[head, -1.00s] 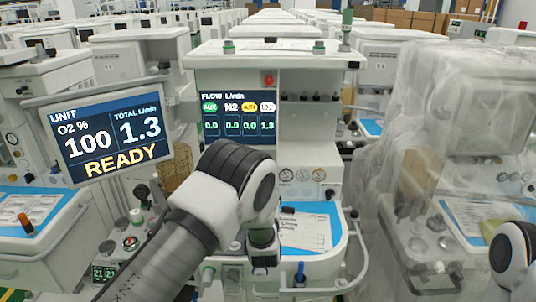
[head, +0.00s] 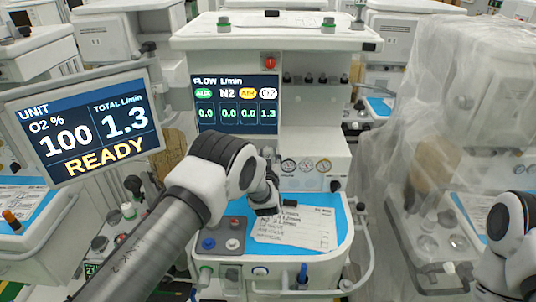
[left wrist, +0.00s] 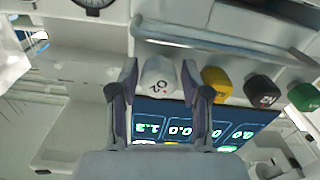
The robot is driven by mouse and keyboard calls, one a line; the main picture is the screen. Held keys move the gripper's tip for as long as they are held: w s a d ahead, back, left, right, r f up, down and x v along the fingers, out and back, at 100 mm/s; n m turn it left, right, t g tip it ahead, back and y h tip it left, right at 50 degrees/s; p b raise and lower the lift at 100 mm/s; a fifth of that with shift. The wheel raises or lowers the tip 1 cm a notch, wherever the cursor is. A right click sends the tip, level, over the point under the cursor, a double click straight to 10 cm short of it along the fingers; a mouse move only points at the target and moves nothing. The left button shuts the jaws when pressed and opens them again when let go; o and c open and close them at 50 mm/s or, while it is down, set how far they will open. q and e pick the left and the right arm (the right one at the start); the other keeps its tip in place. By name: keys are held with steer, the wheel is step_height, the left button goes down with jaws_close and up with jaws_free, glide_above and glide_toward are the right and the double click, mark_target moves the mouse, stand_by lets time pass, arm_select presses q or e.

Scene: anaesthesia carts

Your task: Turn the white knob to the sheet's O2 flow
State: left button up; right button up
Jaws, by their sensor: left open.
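The white knob (left wrist: 160,77), marked O2, shows in the left wrist view, where the picture is upside down. It sits between the two fingers of my open left gripper (left wrist: 159,78); whether either finger touches it I cannot tell. In the head view my left gripper (head: 266,197) is at the cart's front, below the flow display (head: 236,103), and my arm hides the knob row. The display reads 1.3 under O2 and 0.0 under the others. The sheet (head: 290,233) lies on the blue worktop; its print is too small to read surely. My right gripper is out of view.
Yellow (left wrist: 216,81), black (left wrist: 262,91) and green (left wrist: 304,97) knobs stand beside the white one. A monitor (head: 84,124) at left reads O2 100, total 1.3, READY. A plastic-draped cart (head: 450,130) stands at right. A white rail (head: 365,240) edges the worktop.

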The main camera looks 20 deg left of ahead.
arm_select(q)
steer(key=shift+s+d+r, duration=0.1)
steer(key=shift+s+r, duration=0.15)
steer(key=shift+c, duration=1)
steer(key=shift+s, duration=0.1)
steer(key=c, duration=0.7)
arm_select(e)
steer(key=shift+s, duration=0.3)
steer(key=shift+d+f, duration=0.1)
arm_select(q)
steer(key=n+b, duration=0.1)
steer(key=b, duration=0.1)
steer(key=n+b, duration=0.2)
steer(key=shift+f, duration=0.25)
steer(key=n+b, duration=0.3)
steer(key=shift+r, duration=0.1)
steer(key=shift+r+n+b, duration=0.15)
steer(key=shift+n+b, duration=0.35)
steer(key=shift+n, duration=0.3)
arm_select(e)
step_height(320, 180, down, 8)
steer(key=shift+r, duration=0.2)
